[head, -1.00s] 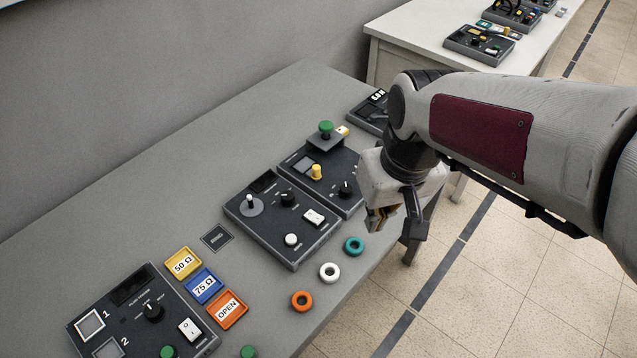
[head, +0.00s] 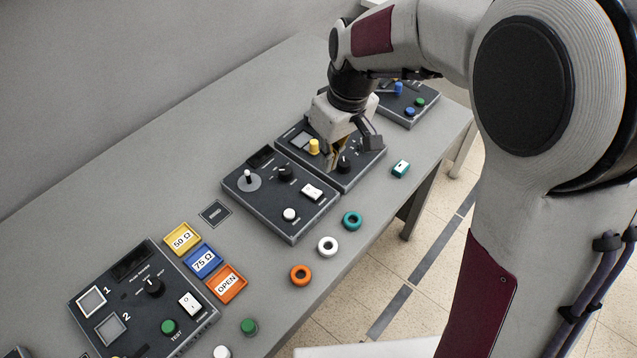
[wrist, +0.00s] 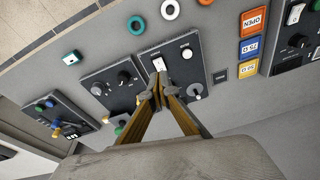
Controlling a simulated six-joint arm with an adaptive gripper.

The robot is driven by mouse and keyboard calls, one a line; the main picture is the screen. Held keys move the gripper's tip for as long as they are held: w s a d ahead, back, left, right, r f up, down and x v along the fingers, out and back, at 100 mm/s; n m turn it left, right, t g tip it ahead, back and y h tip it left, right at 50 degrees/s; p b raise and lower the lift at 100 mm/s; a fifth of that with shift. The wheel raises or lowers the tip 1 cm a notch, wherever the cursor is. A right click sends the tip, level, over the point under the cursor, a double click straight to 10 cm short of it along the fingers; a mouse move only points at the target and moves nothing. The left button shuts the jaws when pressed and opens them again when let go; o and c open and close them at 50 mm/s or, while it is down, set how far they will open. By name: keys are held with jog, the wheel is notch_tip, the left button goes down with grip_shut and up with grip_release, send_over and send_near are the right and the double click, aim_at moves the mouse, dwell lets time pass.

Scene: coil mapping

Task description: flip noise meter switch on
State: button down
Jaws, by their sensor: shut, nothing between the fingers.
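I cannot read which panel is named the noise meter. I cannot tell the rocker's position. The near-left panel (head: 132,292) also has a white rocker (head: 190,304).
The panel under my gripper has a yellow knob (head: 314,146) and a black knob (head: 344,164). A farther panel (head: 420,92) has blue and green knobs. Teal (head: 352,221), white (head: 327,246) and orange (head: 300,275) rings lie near the front edge, beside a small teal box (head: 400,169).

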jog(key=shift+w+a+r+n+t, duration=0.2)
jog(key=shift+w+r+n, duration=0.15)
jog(key=shift+w+n, duration=0.15)
jog(key=shift+w+a+r+n+t, duration=0.15)
jog(key=shift+w+r+n, duration=0.15)
jog(key=shift+w+n, duration=0.2)
jog(key=shift+f, duration=0.1)
send_over(316, 193)
jog(key=f, duration=1.1)
jog(key=shift+s+d+f, duration=0.15)
jog(key=shift+d+f, duration=0.05)
jog(key=shift+f, duration=0.05)
jog(key=shift+d+f, duration=0.1)
jog(key=shift+f, duration=0.9)
